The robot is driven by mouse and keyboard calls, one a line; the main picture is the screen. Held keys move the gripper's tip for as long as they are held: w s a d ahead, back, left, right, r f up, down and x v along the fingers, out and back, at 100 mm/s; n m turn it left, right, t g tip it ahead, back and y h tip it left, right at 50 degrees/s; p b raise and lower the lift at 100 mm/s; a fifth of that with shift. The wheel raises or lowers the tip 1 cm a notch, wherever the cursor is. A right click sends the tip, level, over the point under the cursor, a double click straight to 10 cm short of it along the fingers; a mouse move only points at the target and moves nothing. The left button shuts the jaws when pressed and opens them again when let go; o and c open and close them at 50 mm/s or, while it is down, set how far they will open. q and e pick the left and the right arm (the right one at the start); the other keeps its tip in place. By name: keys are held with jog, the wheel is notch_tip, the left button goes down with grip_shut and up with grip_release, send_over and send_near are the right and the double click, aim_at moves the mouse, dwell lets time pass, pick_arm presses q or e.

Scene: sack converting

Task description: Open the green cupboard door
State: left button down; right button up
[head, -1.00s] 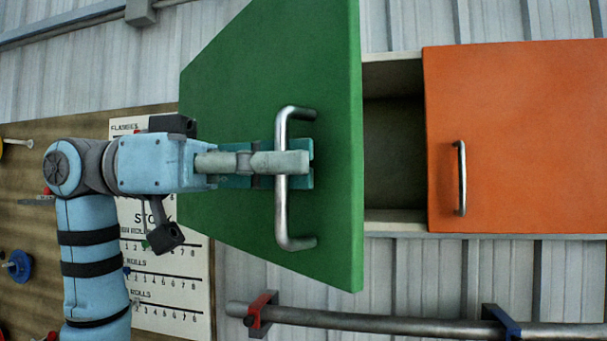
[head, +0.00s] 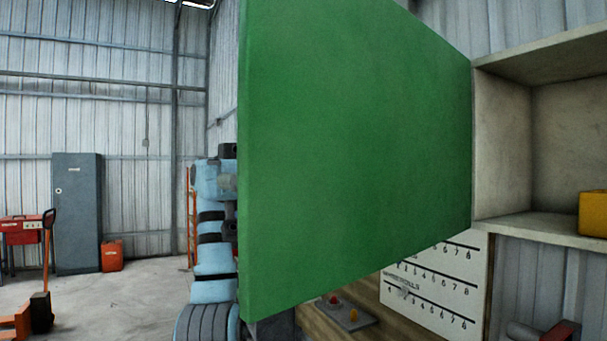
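The green cupboard door (head: 355,150) stands wide open, swung out to the left, and fills the middle of the head view. I see its inner face, so its metal handle is hidden behind it. The cupboard (head: 502,140) shows its pale, open inside at the right. My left arm is partly visible behind the door's free left edge. Its gripper is mostly hidden by the door, so I cannot tell whether it is on the handle. My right gripper is not in view.
A yellow box (head: 593,213) sits inside the cupboard. Below are a white chart board (head: 440,290) and a pipe bracket (head: 562,332). Far left are a grey locker (head: 77,210), a red can (head: 112,256) and a pallet jack (head: 42,310), with open floor around.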

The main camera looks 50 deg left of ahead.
pick_arm(q)
jog(key=shift+a, duration=0.35)
jog(key=c, duration=2)
grip_release()
jog(key=shift+o, duration=0.2)
